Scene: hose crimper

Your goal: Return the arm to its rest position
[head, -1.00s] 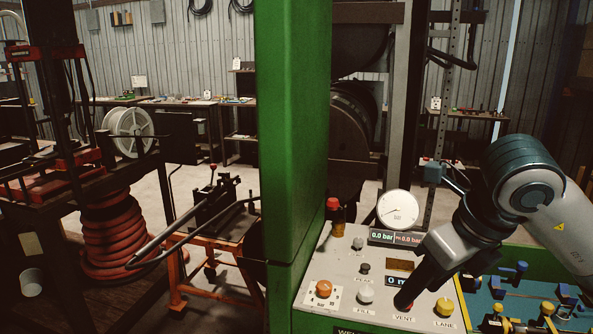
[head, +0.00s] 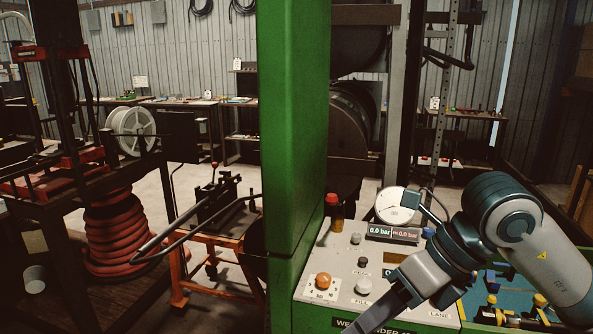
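My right arm comes in from the right, and its gripper (head: 375,318) reaches down and to the left over the front of the control panel (head: 318,263). Its fingertips run to the bottom of the picture, and I cannot tell whether they are open or shut. The arm hides the vent and lane buttons. The orange button (head: 323,281) and the white fill button (head: 363,286) stay visible to the left of the gripper. My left gripper is not in view.
A tall green column (head: 292,140) rises just left of the panel. A round gauge (head: 397,204) and a display (head: 393,233) reading 0.0 bar stand behind the arm. A blue tray with fittings (head: 513,301) lies to the right. An orange-framed cart (head: 207,240) stands left of the column.

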